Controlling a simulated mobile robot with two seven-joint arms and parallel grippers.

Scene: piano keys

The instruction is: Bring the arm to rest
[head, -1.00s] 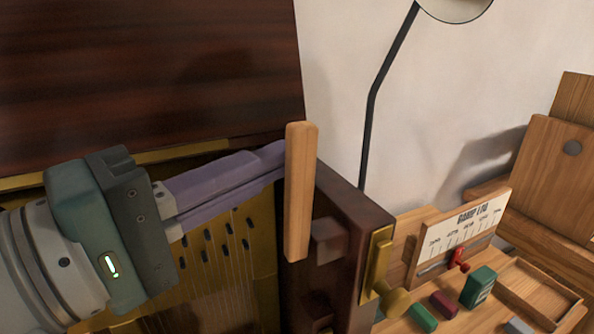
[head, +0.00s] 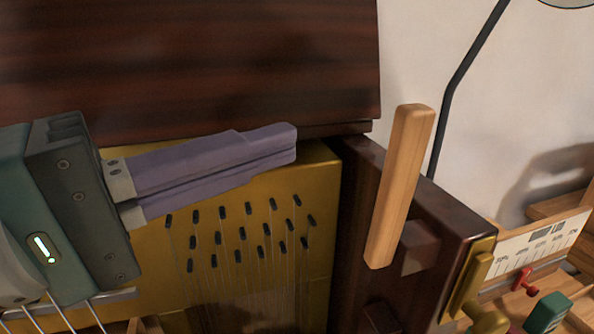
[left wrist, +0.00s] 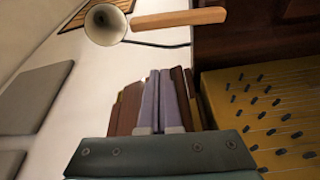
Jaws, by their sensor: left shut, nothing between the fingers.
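My left gripper (head: 296,146) comes in from the left in the head view, its two purple fingers shut together with nothing between them. It is over the gold plate (head: 240,275) with black tuning pins and strings. The fingertips are left of an upright, slightly tilted wooden stick (head: 400,187), with a clear gap in the picture. In the left wrist view the shut fingers (left wrist: 158,75) point away from the camera, and the gold plate lies to their right. My right gripper is not in view.
A dark wooden panel (head: 190,65) rises behind the gripper. Right of the stick are the dark case side (head: 445,220), a brass knob (head: 487,318), a printed scale card (head: 535,250), a green block (head: 546,313) and a lamp stand (head: 465,70). The wall between panel and lamp is bare.

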